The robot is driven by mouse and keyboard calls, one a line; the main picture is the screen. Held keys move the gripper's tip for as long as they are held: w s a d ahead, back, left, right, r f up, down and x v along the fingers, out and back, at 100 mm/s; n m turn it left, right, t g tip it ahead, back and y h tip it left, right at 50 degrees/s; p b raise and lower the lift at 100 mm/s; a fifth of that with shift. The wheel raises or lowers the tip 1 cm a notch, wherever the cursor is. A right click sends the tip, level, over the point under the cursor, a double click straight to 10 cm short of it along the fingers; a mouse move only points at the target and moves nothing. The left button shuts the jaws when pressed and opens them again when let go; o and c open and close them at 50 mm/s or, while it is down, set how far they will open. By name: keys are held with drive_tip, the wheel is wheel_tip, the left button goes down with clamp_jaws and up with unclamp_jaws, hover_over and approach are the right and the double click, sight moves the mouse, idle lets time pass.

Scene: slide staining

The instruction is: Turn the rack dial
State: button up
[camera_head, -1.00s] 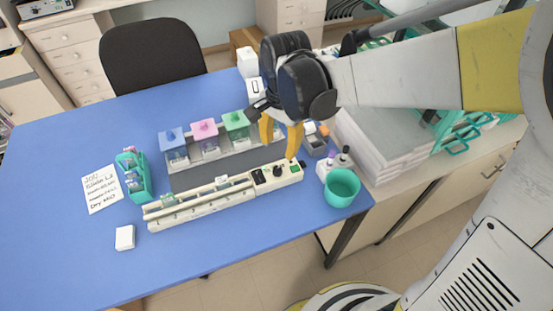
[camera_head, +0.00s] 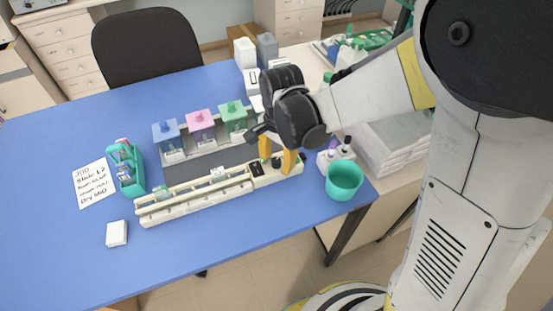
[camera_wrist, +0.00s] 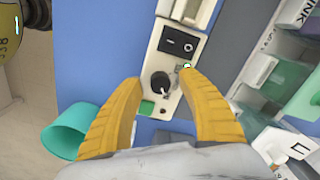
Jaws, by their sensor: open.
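The rack (camera_head: 200,201) is a long cream tray on the blue table, with its control panel at the right end. The rack dial (camera_wrist: 160,83) is a black knob on that panel, below a black rocker switch (camera_wrist: 178,41) and near a green button (camera_wrist: 146,108) in the wrist view. My gripper (camera_head: 277,162) is open over the panel, its yellow fingers pointing down. In the wrist view the fingers (camera_wrist: 160,88) stand on either side of the dial, apart from it as far as I can tell. In the head view the fingers partly hide the panel.
Blue, pink and green staining jars (camera_head: 201,123) stand behind the rack. A teal cup (camera_head: 343,181) and small bottles (camera_head: 335,154) stand right of the panel. A teal slide holder (camera_head: 126,168), a note (camera_head: 94,183) and a white box (camera_head: 117,233) lie left. The table front is clear.

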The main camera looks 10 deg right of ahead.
clamp_jaws()
drive_tip(key=n, duration=0.4)
drive_tip(key=shift+n, duration=0.3)
drive_tip(key=n, duration=1)
drive_tip(key=shift+w+n+g, duration=0.1)
drive_tip(key=shift+n+g, duration=0.3)
drive_tip(key=n, duration=0.4)
drive_tip(key=shift+n, duration=0.4)
